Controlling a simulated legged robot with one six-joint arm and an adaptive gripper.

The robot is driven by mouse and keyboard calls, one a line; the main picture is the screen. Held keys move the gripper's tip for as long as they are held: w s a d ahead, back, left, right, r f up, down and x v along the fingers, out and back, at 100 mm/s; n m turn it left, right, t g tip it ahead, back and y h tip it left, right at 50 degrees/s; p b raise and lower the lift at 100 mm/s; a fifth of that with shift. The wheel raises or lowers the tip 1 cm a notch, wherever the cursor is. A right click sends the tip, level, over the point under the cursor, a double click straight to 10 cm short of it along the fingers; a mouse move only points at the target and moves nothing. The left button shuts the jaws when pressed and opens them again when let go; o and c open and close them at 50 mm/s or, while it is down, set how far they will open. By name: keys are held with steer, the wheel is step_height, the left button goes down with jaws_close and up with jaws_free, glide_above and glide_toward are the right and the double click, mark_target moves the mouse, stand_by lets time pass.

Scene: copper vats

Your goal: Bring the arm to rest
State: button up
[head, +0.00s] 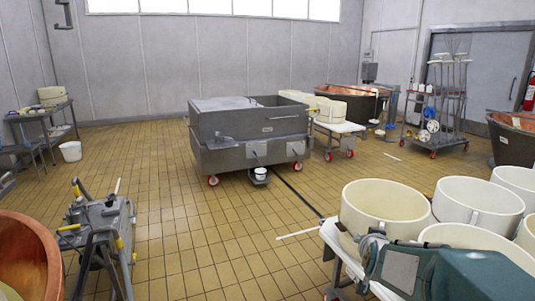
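My gripper and arm cannot be made out with certainty in the head view. No gripper fingers are recognisable, so whether the gripper holds anything does not show. A teal and grey machine-like body (470,276) fills the bottom right corner, in front of the cream tubs. The frame cuts it off, and I cannot tell what it is.
Cream tubs (385,204) stand on a table at right. A copper vat (22,256) and a grey metal machine (97,228) are at lower left. A grey wheeled vat (250,148) stands mid-room. A white bucket (70,151) is at left. Tiled floor between is mostly clear.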

steer(key=s+a+n+g+y, duration=0.1)
steer(key=s+a+n+g, duration=0.1)
steer(key=s, duration=1.3)
steer(key=s+a+n+g+y, duration=0.1)
steer(key=s+a+g, duration=0.4)
steer(key=s, duration=1)
steer(key=shift+a+r+n, duration=0.25)
steer(key=shift+a+n, duration=0.15)
steer(key=shift+a, duration=0.65)
steer(key=shift+s, duration=0.1)
